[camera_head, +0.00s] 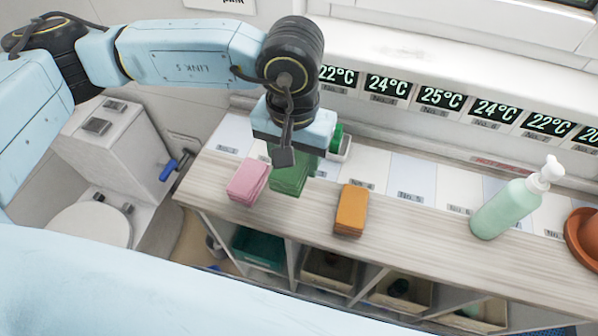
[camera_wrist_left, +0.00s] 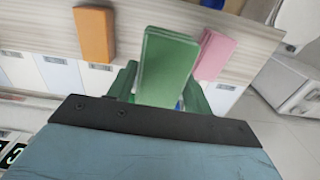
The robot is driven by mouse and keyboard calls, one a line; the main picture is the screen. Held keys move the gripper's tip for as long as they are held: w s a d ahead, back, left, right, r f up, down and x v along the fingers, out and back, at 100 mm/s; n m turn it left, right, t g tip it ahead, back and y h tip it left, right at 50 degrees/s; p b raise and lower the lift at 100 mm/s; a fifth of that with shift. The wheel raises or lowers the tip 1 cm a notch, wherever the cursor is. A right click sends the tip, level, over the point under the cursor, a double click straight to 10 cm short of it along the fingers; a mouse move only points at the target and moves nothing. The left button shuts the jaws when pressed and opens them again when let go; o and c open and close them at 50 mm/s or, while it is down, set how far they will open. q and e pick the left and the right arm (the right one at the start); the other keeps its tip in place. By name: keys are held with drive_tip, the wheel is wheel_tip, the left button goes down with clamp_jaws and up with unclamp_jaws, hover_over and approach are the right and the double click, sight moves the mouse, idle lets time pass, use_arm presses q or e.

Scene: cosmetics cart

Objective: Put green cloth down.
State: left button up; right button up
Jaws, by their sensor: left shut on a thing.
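The green cloth (camera_head: 290,178) is a folded block at the left part of the wooden counter, between a pink cloth (camera_head: 248,181) and an orange cloth (camera_head: 351,209). My left gripper (camera_head: 287,160) points down and is shut on the green cloth, partly covering its top. In the left wrist view the green cloth (camera_wrist_left: 167,66) sits between the two fingers (camera_wrist_left: 160,85). I cannot tell whether its underside touches the counter. My right gripper is not in view.
The wooden counter (camera_head: 405,240) has free room right of the orange cloth. A pump bottle (camera_head: 505,207) and a brown bowl (camera_head: 583,237) stand at the right. Temperature displays (camera_head: 440,97) line the back. Bins, including a green one (camera_head: 258,248), sit below.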

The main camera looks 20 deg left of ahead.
use_arm(q)
drive_tip(key=shift+s+a+f, duration=0.1)
drive_tip(key=shift+s, duration=0.1)
wheel_tip(320, 180, down, 5)
drive_tip(key=shift+f, duration=0.1)
wheel_tip(320, 180, down, 4)
drive_tip(key=shift+f, duration=0.15)
drive_tip(key=o, duration=0.9)
